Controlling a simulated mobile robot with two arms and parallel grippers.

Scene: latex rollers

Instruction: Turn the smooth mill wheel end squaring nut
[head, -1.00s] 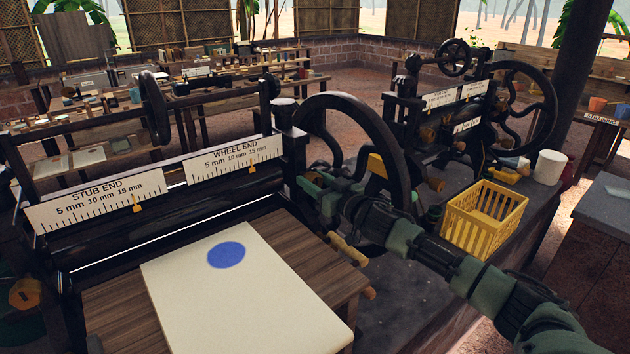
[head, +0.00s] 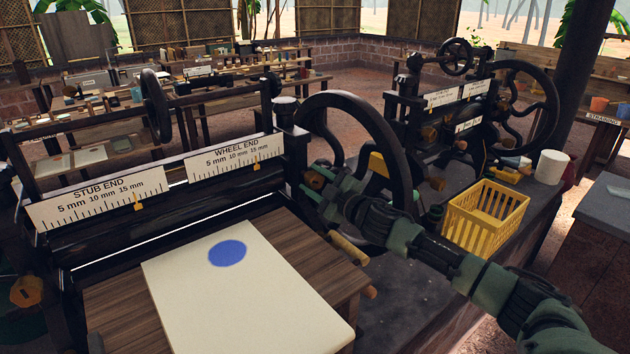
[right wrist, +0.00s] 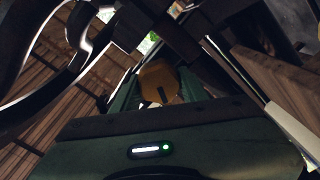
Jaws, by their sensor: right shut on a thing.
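The smooth mill (head: 180,222) stands at the left in the head view, with STUB END (head: 97,198) and WHEEL END (head: 234,158) scale plates. Its wheel end squaring nut (head: 314,180) is a brass-coloured knob between the right end post and the big flywheel (head: 392,130). My right gripper (head: 308,188) is at this nut. In the right wrist view the nut (right wrist: 158,80) sits between my green fingers, which are shut on it; the fingertips are partly hidden. A similar stub end nut (head: 26,292) is at the far left. My left gripper is not seen.
A cream sheet with a blue disc (head: 227,253) lies on the wooden feed table (head: 120,318). The flywheel stands close beside my right wrist. A yellow crate (head: 486,215) and a white tub (head: 551,167) are to the right. A second mill (head: 455,110) stands behind.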

